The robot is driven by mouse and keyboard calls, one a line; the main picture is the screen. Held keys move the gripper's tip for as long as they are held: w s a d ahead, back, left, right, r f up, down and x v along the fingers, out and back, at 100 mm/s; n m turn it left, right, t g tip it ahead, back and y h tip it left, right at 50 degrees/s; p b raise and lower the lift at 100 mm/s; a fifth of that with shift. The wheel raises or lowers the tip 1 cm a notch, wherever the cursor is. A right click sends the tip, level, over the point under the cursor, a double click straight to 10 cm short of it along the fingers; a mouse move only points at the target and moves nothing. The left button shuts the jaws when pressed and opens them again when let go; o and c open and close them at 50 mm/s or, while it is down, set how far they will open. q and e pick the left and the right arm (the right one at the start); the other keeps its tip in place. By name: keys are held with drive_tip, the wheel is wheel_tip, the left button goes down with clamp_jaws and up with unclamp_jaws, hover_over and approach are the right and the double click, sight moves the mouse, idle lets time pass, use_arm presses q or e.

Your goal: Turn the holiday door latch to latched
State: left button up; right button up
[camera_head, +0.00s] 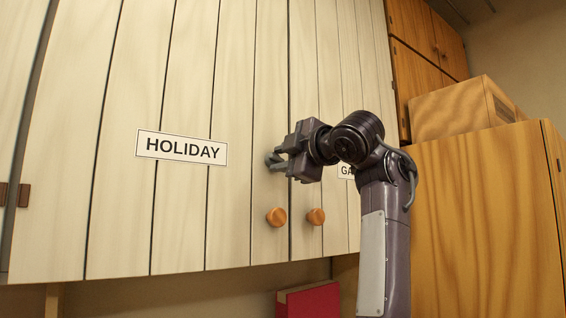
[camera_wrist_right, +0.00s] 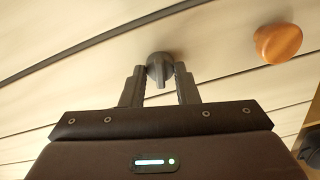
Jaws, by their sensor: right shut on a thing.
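The holiday door (camera_head: 120,90) is a pale plank door with a HOLIDAY label (camera_head: 181,148). The door latch is a grey round knob with a small tab, seen in the right wrist view (camera_wrist_right: 160,68) between my fingertips. In the head view it is mostly hidden by my right gripper (camera_head: 276,160). My right gripper, seen also in the right wrist view (camera_wrist_right: 160,82), is shut on the latch, near the door's right edge. The latch's exact turn position is hard to tell. My left gripper is not in view.
An orange round knob (camera_head: 276,217) sits below the latch, and a second one (camera_head: 316,216) is on the neighbouring door, whose label (camera_head: 346,171) is partly hidden by my arm. A wooden cabinet (camera_head: 480,220) with a box (camera_head: 462,105) on top stands at right. A red object (camera_head: 308,300) is below.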

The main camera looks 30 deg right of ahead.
drive_tip(key=shift+n, duration=1.5)
drive_tip(key=o, duration=1)
drive_tip(key=shift+w, duration=0.1)
drive_tip(key=s+b, duration=0.1)
drive_tip(key=s, duration=0.1)
drive_tip(key=s+b, duration=0.2)
drive_tip(key=s, duration=0.1)
drive_tip(key=s+d+b, duration=0.1)
drive_tip(key=s+b, duration=0.1)
drive_tip(key=shift+s, duration=0.35)
